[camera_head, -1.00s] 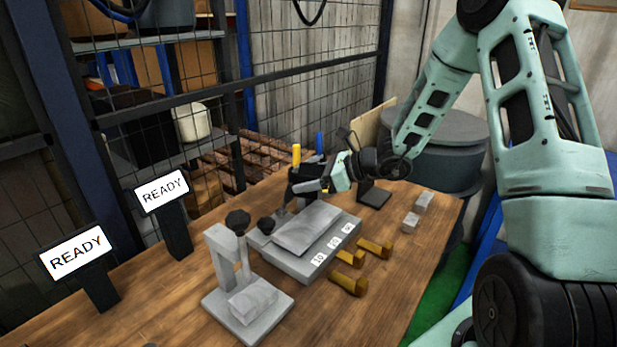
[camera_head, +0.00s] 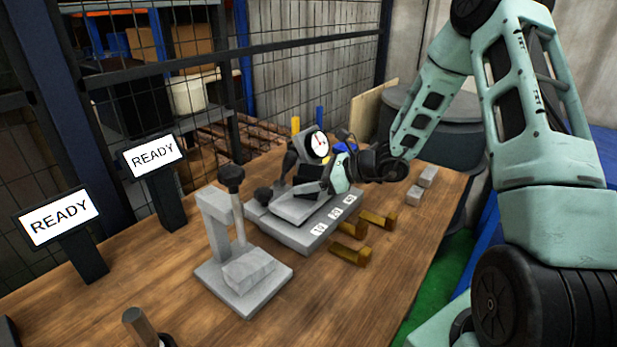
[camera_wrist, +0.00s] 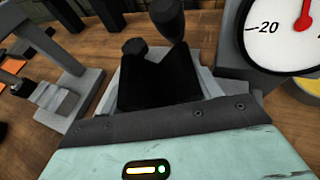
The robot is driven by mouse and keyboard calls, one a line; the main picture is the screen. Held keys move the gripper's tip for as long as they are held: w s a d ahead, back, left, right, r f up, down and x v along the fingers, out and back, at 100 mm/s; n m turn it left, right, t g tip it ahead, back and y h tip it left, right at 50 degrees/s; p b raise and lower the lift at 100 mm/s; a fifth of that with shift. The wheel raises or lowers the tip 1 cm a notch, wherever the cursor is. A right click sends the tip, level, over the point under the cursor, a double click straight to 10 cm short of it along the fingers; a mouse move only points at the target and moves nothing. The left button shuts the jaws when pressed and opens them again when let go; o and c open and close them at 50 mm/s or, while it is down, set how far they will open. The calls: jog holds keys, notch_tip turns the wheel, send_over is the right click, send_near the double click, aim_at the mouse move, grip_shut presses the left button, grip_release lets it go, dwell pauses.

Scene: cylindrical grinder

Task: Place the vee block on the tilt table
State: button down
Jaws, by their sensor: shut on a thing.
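The tilt table (camera_head: 296,210) is a grey plate on a grey base with number labels along its front, in the middle of the bench. My gripper (camera_head: 327,180) comes in from the right, low over the far right part of the plate. It is shut on the black vee block (camera_head: 308,183). The notch of the vee block (camera_wrist: 165,80) faces away in the wrist view, where the fingertips are hidden. The grey tilt table also shows beneath it in the wrist view (camera_wrist: 98,102). Whether the block touches the plate, I cannot tell.
A dial gauge (camera_head: 318,147) stands close behind the block. A dark knob (camera_head: 263,195) is at the table's left. A grey stand with a post (camera_head: 240,285) is at front left. Several brass pieces (camera_head: 350,253) lie to the right, with two READY screens (camera_head: 58,217) at left.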

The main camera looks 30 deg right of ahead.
jog(key=shift+r, duration=0.2)
jog(key=shift+f, duration=0.2)
jog(key=shift+c, duration=1.6)
grip_release()
